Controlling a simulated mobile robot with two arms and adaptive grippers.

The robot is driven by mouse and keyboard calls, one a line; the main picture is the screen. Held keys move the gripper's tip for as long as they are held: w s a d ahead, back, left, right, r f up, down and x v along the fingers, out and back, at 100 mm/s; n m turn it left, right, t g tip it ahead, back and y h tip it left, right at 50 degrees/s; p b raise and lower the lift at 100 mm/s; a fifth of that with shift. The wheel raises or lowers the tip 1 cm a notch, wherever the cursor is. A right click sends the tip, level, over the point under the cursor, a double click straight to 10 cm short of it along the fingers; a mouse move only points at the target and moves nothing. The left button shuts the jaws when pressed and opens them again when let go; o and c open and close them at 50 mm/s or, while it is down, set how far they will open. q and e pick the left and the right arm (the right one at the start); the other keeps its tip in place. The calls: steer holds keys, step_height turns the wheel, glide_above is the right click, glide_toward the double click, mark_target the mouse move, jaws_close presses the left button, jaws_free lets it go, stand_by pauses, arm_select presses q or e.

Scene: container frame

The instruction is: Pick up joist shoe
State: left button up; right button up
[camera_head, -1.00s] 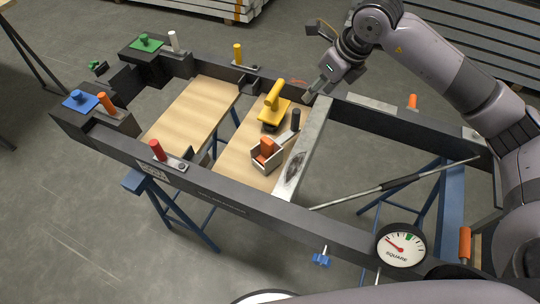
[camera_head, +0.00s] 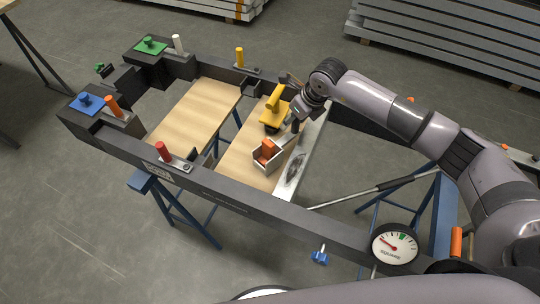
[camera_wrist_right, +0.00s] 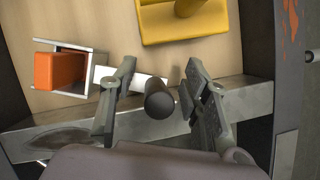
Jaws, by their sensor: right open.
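A grey metal U-shaped bracket with an orange block in it (camera_head: 267,156) rests on the pale wooden board; its shape fits a joist shoe, though no label shows. It also appears at the upper left of the right wrist view (camera_wrist_right: 88,82). Beside it lies a pale flat strip (camera_wrist_right: 132,79) with a dark upright cylinder (camera_wrist_right: 160,104) at its end. My right gripper (camera_wrist_right: 160,68) is open, its fingers on either side of the dark cylinder with gaps showing. In the head view the right gripper (camera_head: 299,112) partly hides the cylinder. My left gripper is not in view.
A yellow tool with a raised handle (camera_head: 274,108) stands close to the right gripper. A grey metal crossbar (camera_head: 298,172) runs beside the board. The dark frame (camera_head: 230,203) surrounds them, carrying a red peg (camera_head: 163,151) and a round gauge (camera_head: 395,244).

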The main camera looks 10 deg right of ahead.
steer(key=shift+a+f, duration=0.1)
steer(key=shift+f, duration=0.25)
steer(key=shift+c, duration=0.3)
jaws_close()
steer(key=shift+w, duration=0.1)
steer(key=shift+r, duration=0.15)
stand_by(0.4)
